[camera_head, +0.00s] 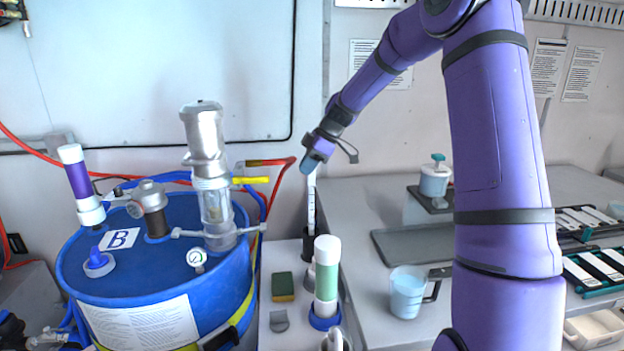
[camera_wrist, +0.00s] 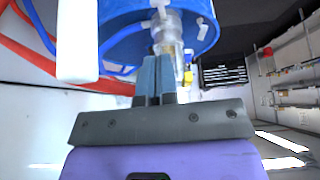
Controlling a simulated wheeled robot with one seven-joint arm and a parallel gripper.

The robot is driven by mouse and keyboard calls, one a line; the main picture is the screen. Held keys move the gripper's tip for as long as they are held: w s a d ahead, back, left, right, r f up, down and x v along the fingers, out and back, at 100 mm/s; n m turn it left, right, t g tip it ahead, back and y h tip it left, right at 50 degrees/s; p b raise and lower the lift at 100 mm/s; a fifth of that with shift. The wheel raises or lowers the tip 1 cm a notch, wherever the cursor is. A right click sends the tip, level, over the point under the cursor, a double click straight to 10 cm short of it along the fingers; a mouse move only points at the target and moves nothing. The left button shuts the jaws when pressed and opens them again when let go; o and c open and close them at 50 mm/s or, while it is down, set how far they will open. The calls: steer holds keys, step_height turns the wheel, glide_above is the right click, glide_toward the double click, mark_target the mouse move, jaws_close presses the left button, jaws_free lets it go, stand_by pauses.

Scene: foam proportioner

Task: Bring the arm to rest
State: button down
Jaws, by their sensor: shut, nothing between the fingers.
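My purple arm reaches from the right side of the head view up and over to the left. My gripper (camera_head: 311,164) is above the narrow shelf between the blue drum and the grey worktop. In the head view it is just over the top of a slim white graduated tube (camera_head: 311,205); I cannot tell whether they touch. In the wrist view the two blue-grey fingers of my gripper (camera_wrist: 155,75) are together, with nothing seen between them.
A blue drum (camera_head: 150,265) marked B carries a metal pump with a clear sight glass (camera_head: 214,200). A green-and-white cylinder (camera_head: 326,280) and a sponge (camera_head: 283,287) are on the narrow shelf. A jug (camera_head: 406,292), a grey tray (camera_head: 415,245) and a small pot (camera_head: 435,180) are on the worktop.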

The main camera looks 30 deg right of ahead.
steer(key=s+a+r+m+h, duration=0.2)
steer(key=s+a+r+m, duration=0.15)
steer(key=s+r, duration=0.4)
steer(key=s+a+r+m+h, duration=0.25)
steer(key=s+a+r, duration=0.2)
steer(key=s, duration=0.65)
steer(key=s+m+t+h, duration=0.1)
steer(key=s+m+t, duration=0.2)
steer(key=s, duration=1.8)
steer(key=d+m, duration=0.1)
steer(key=m, duration=0.3)
steer(key=shift+s+r+m, duration=0.2)
steer(key=shift+m, duration=0.2)
steer(key=c, duration=1.8)
jaws_free()
